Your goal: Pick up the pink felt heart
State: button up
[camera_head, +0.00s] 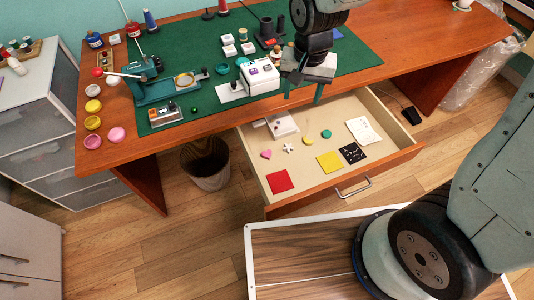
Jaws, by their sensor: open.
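The pink felt heart (266,154) is small and lies flat at the left side of the open drawer (389,157), near its left wall. A small white star or flower shape (288,148) lies just right of it. My gripper (302,94) is open, with its two teal fingers apart and pointing down. In the picture it is above and to the right of the heart, over the front edge of the desk. Nothing shows between the fingers. The heart is in plain view.
The drawer also holds a red square (280,181), a yellow square (329,162), a black patterned square (352,153), a white card (363,131) and small shapes. The wooden desk (430,48) overhangs the drawer's back. A white machine (262,77) stands near my gripper.

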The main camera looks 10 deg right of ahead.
jog(key=m, duration=0.2)
send_over(266, 155)
notch_tip(266, 155, down, 16)
notch_tip(266, 155, down, 10)
jog(key=shift+r, duration=0.2)
jog(key=c, duration=1)
